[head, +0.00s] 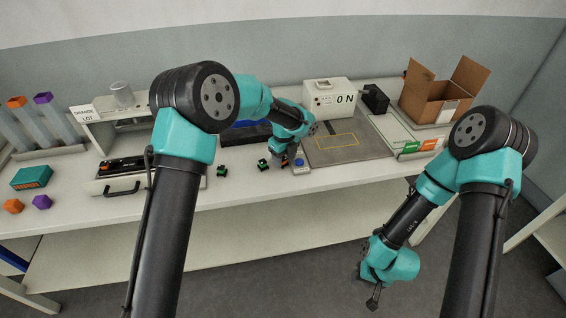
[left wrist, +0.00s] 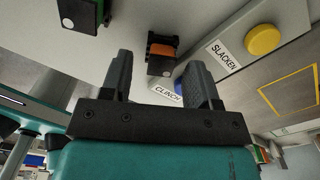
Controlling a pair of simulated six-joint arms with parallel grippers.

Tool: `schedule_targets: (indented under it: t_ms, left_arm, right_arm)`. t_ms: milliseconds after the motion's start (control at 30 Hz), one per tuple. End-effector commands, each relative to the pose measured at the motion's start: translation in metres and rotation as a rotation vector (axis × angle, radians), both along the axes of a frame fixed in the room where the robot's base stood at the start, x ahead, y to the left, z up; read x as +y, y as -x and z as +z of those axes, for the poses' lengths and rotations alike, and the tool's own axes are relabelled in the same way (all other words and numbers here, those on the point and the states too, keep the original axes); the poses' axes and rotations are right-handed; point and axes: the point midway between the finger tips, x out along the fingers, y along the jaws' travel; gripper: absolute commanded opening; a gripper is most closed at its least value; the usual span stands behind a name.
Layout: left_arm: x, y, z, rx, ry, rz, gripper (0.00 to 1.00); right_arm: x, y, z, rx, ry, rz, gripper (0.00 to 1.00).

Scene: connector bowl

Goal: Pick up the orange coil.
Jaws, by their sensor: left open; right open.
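The orange coil (left wrist: 162,50) shows in the left wrist view as an orange band on a small black body on the white bench. It lies just beyond the fingertips, between the lines of the two fingers. My left gripper (left wrist: 160,72) is open and empty, its fingers apart on either side. In the head view my left gripper (head: 285,163) is low over the front of the bench, and the coil is largely hidden there. My right gripper (head: 373,298) hangs in front of the bench, above the floor; it is small in view.
Small green-and-black parts (head: 222,171) stand left of my left gripper. A CLINCH label (left wrist: 168,95) and a yellow button (left wrist: 262,40) marked SLACKEN lie close by. A grey mat (head: 350,155), a white ON box (head: 330,98) and an open carton (head: 437,102) are to the right.

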Motion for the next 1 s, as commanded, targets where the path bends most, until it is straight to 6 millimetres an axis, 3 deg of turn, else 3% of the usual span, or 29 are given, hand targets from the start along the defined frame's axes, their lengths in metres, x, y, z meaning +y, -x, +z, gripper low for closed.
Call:
schedule_targets:
  t_ms: [500,1000]
  left_arm:
    - [0.0001,-0.0001,-0.0033,0.0,0.0,0.0,0.55]
    - [0.0001,0.0,-0.0033,0.0,0.0,0.0,0.08]
  right_arm:
    - [0.0,0.0,0.0,0.0,0.0,0.0,0.43]
    - [0.0,0.0,0.0,0.0,0.0,0.0,0.43]
